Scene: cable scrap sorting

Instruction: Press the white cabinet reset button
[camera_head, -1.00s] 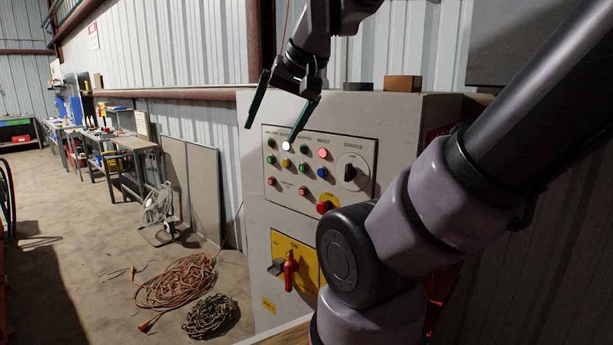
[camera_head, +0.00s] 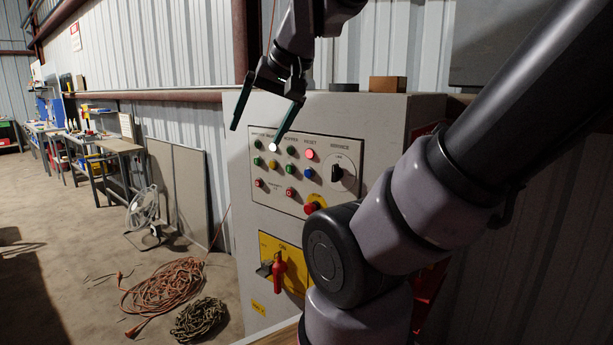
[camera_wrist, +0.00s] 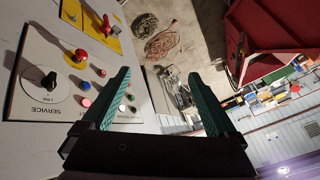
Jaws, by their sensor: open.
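The white cabinet (camera_head: 238,190) stands mid-picture in the head view, with a grey button panel (camera_head: 325,205) on its front. A lit white button (camera_head: 273,147) is in the panel's top row; it also shows in the wrist view (camera_wrist: 122,108), beside the left finger. A lit pinkish-red button (camera_head: 310,154) sits under the word RESET; in the wrist view it is the pink one (camera_wrist: 86,102). My gripper (camera_head: 257,133) is open and empty at the panel's upper left. Its right fingertip appears just above the white button; I cannot tell whether they touch.
A red emergency knob (camera_head: 311,208), a black SERVICE selector (camera_head: 338,173) and a red-handled switch (camera_head: 279,264) are nearby. A brown block (camera_head: 388,84) lies on the cabinet top. Coiled orange cable (camera_head: 165,285) and a fan (camera_head: 143,209) are on the floor at left.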

